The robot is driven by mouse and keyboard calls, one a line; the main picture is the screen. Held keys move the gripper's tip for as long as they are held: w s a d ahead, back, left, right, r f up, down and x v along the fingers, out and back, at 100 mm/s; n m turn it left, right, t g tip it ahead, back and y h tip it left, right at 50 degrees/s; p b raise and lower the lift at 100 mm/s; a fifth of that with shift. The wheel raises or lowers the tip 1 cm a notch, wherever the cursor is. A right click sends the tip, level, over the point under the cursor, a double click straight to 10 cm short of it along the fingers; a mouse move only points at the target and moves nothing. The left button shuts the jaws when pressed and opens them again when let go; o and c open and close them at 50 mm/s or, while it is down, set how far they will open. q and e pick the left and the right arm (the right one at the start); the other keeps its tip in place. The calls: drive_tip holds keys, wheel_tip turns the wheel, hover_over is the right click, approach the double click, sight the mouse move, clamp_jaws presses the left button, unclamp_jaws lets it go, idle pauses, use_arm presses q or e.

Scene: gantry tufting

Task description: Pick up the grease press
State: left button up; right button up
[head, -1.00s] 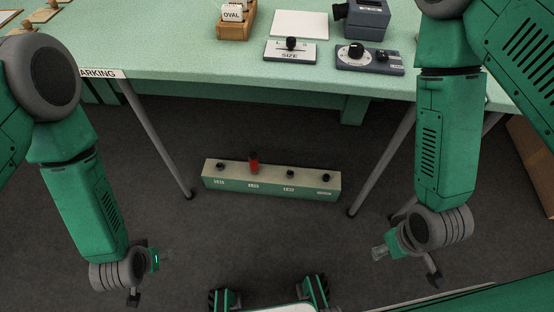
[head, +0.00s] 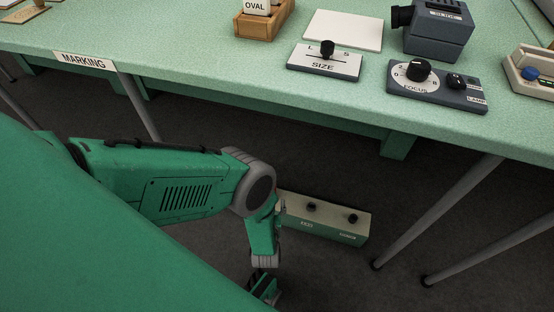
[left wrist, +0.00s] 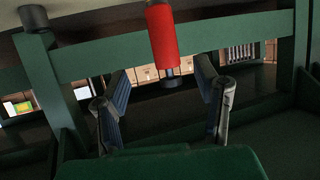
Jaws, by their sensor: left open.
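A red cylinder (left wrist: 162,45) with a dark end, which looks like the grease press, is in the left wrist view at the upper middle. My left gripper (left wrist: 162,92) is open, and its two fingers stand apart below and either side of the cylinder's dark end. No finger is seen closed on it. In the head view my left gripper (head: 265,287) is low at the middle, partly hidden by my arm. A long beige-topped green rack (head: 335,222) with black knobs stands on the floor; its left part and the red cylinder are hidden there behind my arm. My right gripper is out of view.
The green bench (head: 210,75) overhangs the floor, with a size slider panel (head: 325,64) and a focus panel (head: 440,88) on it. A grey bench leg (head: 440,208) stands right of the rack. Dark floor lies open in front of the rack.

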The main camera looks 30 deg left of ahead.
use_arm(q)
drive_tip(key=b+x, duration=0.1)
drive_tip(key=x, duration=0.3)
drive_tip(key=shift+f, duration=0.15)
drive_tip(key=shift+w+a+f+b, duration=0.2)
drive_tip(key=shift+w+a+b, duration=0.2)
drive_tip(key=shift+b, duration=0.05)
drive_tip(key=b+x, duration=0.2)
drive_tip(key=x, duration=0.1)
drive_tip(key=shift+w+a+f, duration=0.1)
drive_tip(key=shift+w+a, duration=0.25)
drive_tip(key=shift+w, duration=0.2)
clamp_jaws()
